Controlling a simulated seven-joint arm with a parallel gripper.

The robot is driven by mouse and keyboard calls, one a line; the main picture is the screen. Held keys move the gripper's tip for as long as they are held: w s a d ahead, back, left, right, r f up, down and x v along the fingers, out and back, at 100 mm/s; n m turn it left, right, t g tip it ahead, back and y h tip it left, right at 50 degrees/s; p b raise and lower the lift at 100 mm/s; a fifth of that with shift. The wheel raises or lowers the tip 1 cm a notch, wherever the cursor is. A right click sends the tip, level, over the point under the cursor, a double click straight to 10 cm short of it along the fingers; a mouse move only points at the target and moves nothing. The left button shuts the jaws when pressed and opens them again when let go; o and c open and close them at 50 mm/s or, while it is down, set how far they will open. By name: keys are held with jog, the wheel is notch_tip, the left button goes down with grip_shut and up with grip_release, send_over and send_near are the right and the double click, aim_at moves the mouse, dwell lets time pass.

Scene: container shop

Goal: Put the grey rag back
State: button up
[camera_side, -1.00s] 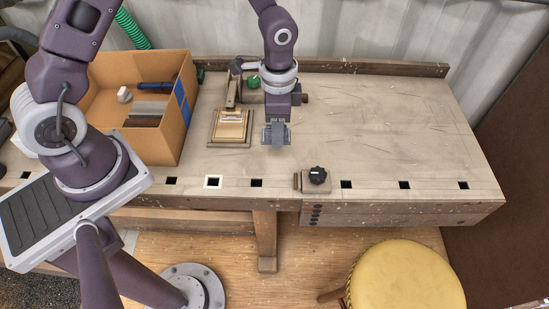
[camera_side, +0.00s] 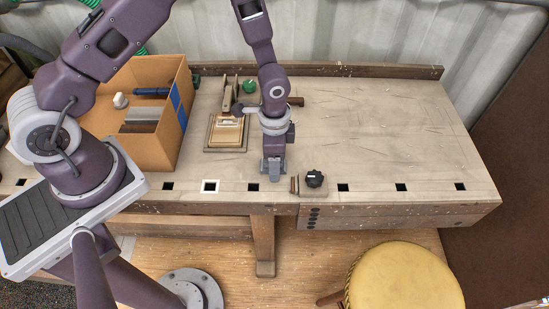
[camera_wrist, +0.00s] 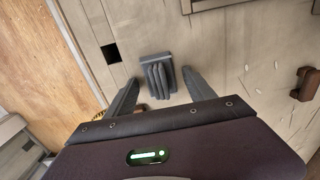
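The grey rag seems to be the grey, folded bundle (camera_wrist: 158,78) in the wrist view, with a flat band along one end. It lies between the two fingertips of my gripper (camera_wrist: 161,76). The fingers stand apart on either side, with a strip of bench showing beside the bundle, so the gripper looks open. In the side view my gripper (camera_side: 273,170) is low over the front part of the bench, left of the black knob. There the bundle cannot be told apart from the grey fingers. I cannot tell whether it rests on the bench.
An open cardboard box (camera_side: 172,145) at the left holds several items, including a grey slab (camera_side: 145,113). A black knob (camera_side: 314,178) stands close right of the gripper. The bench's right half (camera_side: 390,135) is clear.

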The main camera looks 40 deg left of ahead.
jog(key=s+a+r+n+t+y, duration=0.1)
jog(key=s+a+r+n, duration=0.15)
jog(key=r, duration=1.15)
jog(key=s+a+r+n+t, duration=0.2)
jog(key=s+r, duration=0.2)
jog(key=r, duration=1)
jog(key=s+a+r+n+t, duration=0.1)
jog(key=s+r+n, duration=0.1)
jog(key=s, duration=0.4)
jog(key=s+r+n+t+h, duration=0.1)
jog(key=s+r+n, duration=0.1)
jog(key=s+r, duration=0.2)
jog(key=s, duration=0.3)
jog(key=shift+s+a+r+t, duration=0.25)
jog(key=shift+a+r+t, duration=0.05)
jog(key=shift+a+r, duration=0.05)
